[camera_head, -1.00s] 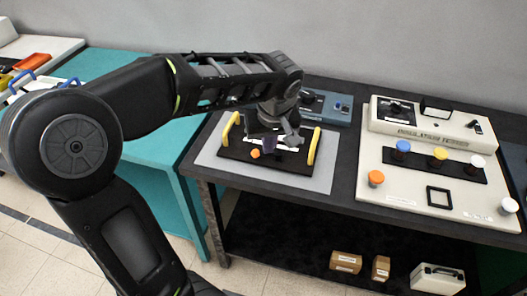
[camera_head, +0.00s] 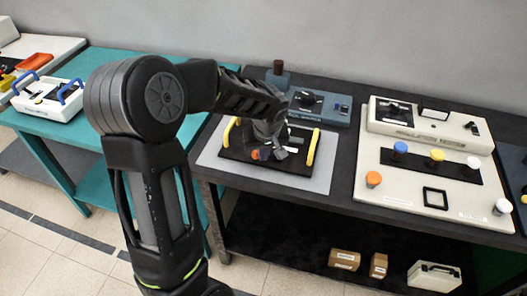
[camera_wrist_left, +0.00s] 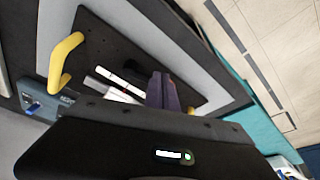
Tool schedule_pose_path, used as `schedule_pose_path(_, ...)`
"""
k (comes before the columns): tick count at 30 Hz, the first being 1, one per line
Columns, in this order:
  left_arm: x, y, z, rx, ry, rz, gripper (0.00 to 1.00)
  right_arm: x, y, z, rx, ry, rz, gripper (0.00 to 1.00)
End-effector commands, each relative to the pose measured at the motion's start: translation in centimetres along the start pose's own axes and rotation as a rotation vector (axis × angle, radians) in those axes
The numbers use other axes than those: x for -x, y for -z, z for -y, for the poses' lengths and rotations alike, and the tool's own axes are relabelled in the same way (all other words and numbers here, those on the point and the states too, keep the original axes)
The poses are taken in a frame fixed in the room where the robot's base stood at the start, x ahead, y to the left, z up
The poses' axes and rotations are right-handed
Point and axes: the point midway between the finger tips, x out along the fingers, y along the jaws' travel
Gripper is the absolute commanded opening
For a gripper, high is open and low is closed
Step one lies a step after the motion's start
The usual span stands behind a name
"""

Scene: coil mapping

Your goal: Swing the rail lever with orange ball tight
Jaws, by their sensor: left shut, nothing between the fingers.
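The orange ball (camera_head: 255,155) of the rail lever shows at the front of a black plate (camera_head: 238,153) with a yellow handle at each side. The lever's arm is mostly hidden behind my left gripper. My left gripper (camera_head: 270,154) is shut and empty, low over the plate, just right of the ball; I cannot tell whether they touch. In the left wrist view its dark purple fingers (camera_wrist_left: 163,90) are together over the plate, near white label strips (camera_wrist_left: 120,84). My right gripper is out of view.
The plate lies on a grey mat (camera_head: 320,181) on the dark table. A blue-grey box (camera_head: 325,117) stands behind it. A beige panel (camera_head: 400,190) with coloured knobs is to the right. A teal table (camera_head: 100,128) is to the left.

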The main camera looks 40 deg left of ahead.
Motion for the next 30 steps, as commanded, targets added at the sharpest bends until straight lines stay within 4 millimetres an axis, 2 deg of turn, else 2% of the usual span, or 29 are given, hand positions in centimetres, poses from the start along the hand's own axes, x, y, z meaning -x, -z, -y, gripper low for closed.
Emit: schedule_pose_path(30, -0.16, 0.61, 0.31, -0.111, -0.035, 0.000, 0.00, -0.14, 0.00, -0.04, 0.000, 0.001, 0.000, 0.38)
